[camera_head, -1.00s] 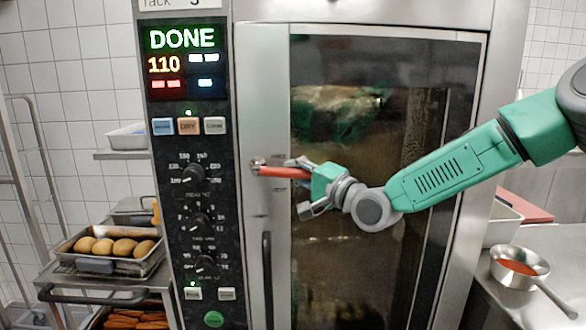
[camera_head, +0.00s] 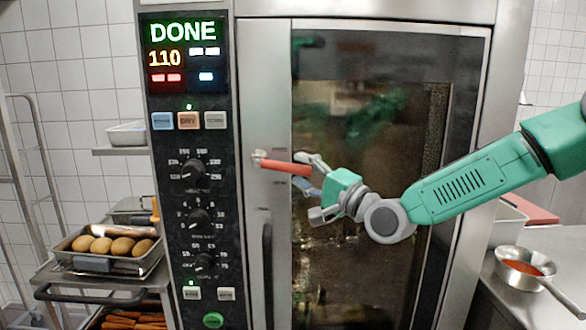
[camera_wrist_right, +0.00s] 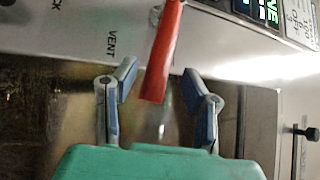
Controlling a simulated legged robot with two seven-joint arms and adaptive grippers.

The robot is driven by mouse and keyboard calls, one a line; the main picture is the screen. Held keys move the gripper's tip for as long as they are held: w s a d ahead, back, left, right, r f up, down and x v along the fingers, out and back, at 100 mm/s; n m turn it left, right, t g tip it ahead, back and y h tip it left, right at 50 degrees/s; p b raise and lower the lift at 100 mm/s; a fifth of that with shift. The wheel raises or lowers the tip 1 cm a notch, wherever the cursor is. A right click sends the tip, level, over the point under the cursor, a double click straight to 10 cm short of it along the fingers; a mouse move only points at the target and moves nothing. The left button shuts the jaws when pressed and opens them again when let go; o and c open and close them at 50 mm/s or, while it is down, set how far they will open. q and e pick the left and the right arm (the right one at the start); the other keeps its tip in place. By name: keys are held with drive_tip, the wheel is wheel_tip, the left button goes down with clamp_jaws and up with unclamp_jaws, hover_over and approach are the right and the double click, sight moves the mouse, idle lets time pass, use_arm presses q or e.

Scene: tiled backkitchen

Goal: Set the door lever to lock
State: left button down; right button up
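The door lever (camera_head: 285,166) is a red handle on a round metal pivot on the oven door's left frame. It points right, tilted slightly downward. In the right wrist view the lever (camera_wrist_right: 163,55) comes down from the top, with its free end between the fingers. My right gripper (camera_head: 300,171) is open around the lever's free end, with a gap on both sides in the wrist view. The door (camera_head: 265,205) looks closed. The wrist view shows a "VENT" label (camera_wrist_right: 111,44) and a partly cut-off label ending in "CK" (camera_wrist_right: 57,5). My left gripper is not in view.
The control panel (camera_head: 200,150) with knobs and a "DONE" display is left of the door. A vertical door handle (camera_head: 267,275) is below the lever. A tray of potatoes (camera_head: 70,262) stands at left. A metal pan (camera_head: 515,280) sits on the right counter.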

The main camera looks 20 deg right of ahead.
drive_tip(key=v, duration=0.9)
drive_tip(key=shift+a, duration=0.25)
drive_tip(key=shift+s, duration=0.1)
drive_tip(key=shift+c, duration=0.3)
